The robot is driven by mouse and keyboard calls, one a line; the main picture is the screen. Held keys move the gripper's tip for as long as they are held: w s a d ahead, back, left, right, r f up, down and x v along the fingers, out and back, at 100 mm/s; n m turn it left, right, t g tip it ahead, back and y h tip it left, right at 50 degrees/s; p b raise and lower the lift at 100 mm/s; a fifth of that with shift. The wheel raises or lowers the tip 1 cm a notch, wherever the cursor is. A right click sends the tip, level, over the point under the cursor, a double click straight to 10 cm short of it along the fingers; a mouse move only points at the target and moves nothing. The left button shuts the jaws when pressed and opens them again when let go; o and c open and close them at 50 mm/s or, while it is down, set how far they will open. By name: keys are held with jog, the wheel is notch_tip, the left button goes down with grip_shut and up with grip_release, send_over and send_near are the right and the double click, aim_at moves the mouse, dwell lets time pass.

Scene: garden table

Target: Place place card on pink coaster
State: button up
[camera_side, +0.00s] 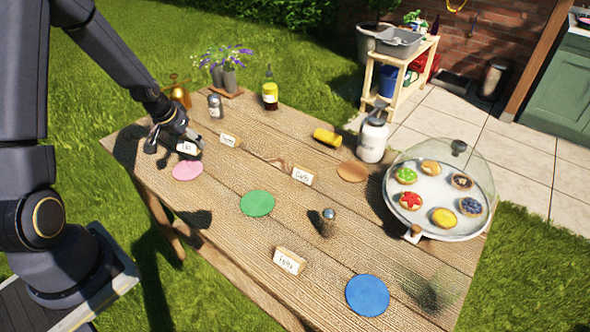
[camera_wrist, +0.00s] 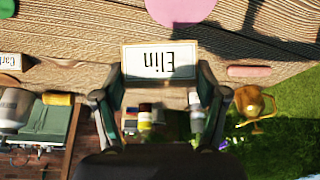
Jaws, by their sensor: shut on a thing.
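My gripper (camera_side: 172,135) is at the left part of the table, shut on a small white place card (camera_side: 187,148). In the wrist view the place card (camera_wrist: 160,61) reads "Elin" upside down and sits between the two fingers of my gripper (camera_wrist: 160,85). The pink coaster (camera_side: 187,170) lies flat on the table just below the card in the side view. It also shows at the top edge of the wrist view (camera_wrist: 182,9), partly cut off. The card appears held above the table, apart from the coaster.
Other place cards (camera_side: 302,176) (camera_side: 289,261) (camera_side: 229,139) stand on the table. Green (camera_side: 257,203), blue (camera_side: 367,295) and brown (camera_side: 352,171) coasters lie flat. A shaker (camera_side: 215,106) stands behind my gripper. A domed pastry tray (camera_side: 438,228) is at the right.

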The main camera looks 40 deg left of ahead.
aim_at(190, 166)
jog(key=shift+s+a+f+n, duration=0.15)
jog(key=shift+s+a+n, duration=0.05)
jog(key=shift+s+a, duration=0.3)
jog(key=shift+s+a+f+n, duration=0.2)
jog(key=shift+s+a, duration=0.2)
jog(key=shift+a, duration=0.2)
notch_tip(190, 166, down, 7)
jog(key=shift+a+f, duration=0.1)
jog(key=shift+a, duration=0.05)
jog(key=shift+f, duration=0.15)
jog(key=o, duration=1)
jog(key=shift+o, duration=0.2)
